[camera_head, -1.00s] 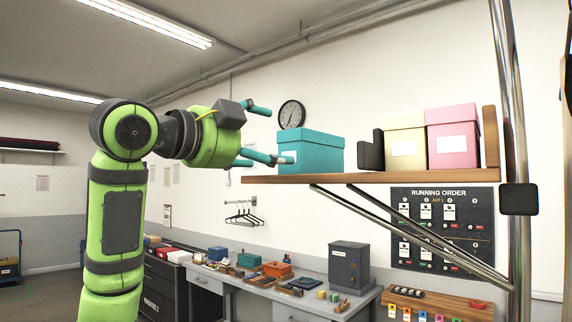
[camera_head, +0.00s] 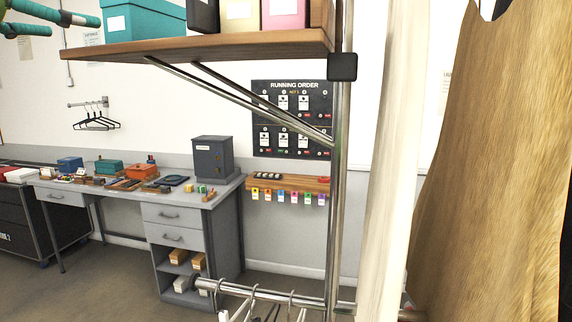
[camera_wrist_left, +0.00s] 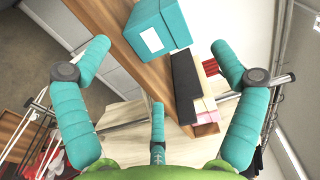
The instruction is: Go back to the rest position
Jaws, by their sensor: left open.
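My left gripper (camera_head: 22,28) shows only partly at the top left corner of the head view, left of the shelf and apart from it. In the left wrist view the left gripper (camera_wrist_left: 158,55) has its teal fingers spread wide with nothing between them. A teal box (camera_head: 145,18) with a white label sits on the wooden shelf (camera_head: 200,48) at its left part. The box (camera_wrist_left: 172,15) also shows beyond the fingers in the left wrist view. My right gripper is in neither view.
Dark, cream and pink boxes (camera_head: 284,13) stand right of the teal box. A metal pole (camera_head: 341,180) and hanging garments (camera_head: 485,150) fill the right side. A rail with hangers (camera_head: 262,293) is low in front. A grey desk (camera_head: 130,197) with props stands below the shelf.

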